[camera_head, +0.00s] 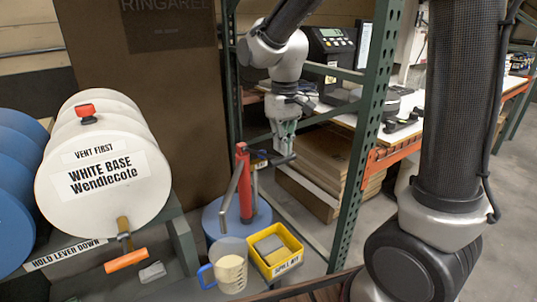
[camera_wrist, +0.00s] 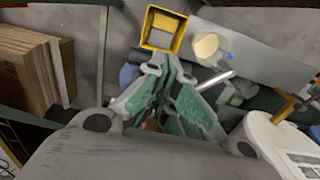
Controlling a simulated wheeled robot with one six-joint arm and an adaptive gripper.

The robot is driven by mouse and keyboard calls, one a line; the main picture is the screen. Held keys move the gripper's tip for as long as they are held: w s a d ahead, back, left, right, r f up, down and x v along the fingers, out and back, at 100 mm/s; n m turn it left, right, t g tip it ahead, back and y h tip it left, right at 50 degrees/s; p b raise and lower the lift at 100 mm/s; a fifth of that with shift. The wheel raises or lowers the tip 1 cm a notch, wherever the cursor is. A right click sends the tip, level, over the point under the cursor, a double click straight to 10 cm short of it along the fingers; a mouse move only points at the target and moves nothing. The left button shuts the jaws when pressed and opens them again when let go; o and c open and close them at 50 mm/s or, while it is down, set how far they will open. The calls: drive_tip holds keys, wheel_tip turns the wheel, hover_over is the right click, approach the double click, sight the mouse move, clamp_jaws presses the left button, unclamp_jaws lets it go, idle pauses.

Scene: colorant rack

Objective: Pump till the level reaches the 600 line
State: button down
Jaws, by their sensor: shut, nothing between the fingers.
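A red hand pump (camera_head: 244,185) stands upright on a blue drum (camera_head: 212,222). The jug also shows in the wrist view (camera_wrist: 207,47). My gripper (camera_head: 284,150) is shut and empty, just above the lever bar; whether it touches is unclear. Its green fingers (camera_wrist: 170,72) hide most of the pump in the wrist view.
A yellow spill bin (camera_head: 293,262) stands right of the jug. A white drum (camera_head: 105,180) with a brass tap and orange lever lies left, beside blue drums (camera_head: 15,185). A green rack post (camera_head: 362,130) stands right of my gripper.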

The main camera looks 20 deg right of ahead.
drive_tip(key=shift+f, duration=5.95)
wheel_tip(320, 180, up, 12)
drive_tip(key=shift+r, duration=0.1)
drive_tip(key=shift+r, duration=2.95)
drive_tip(key=shift+w, duration=0.1)
drive_tip(key=s+d+r+m+t, duration=0.1)
drive_tip(key=s+d+t, duration=0.1)
drive_tip(key=s+d, duration=0.5)
drive_tip(key=s+d+r+m+t, duration=0.1)
drive_tip(key=s+d+m+t, duration=0.1)
drive_tip(key=s+d, duration=0.6)
drive_tip(key=shift+s+m, duration=0.3)
drive_tip(key=shift+s, duration=1.85)
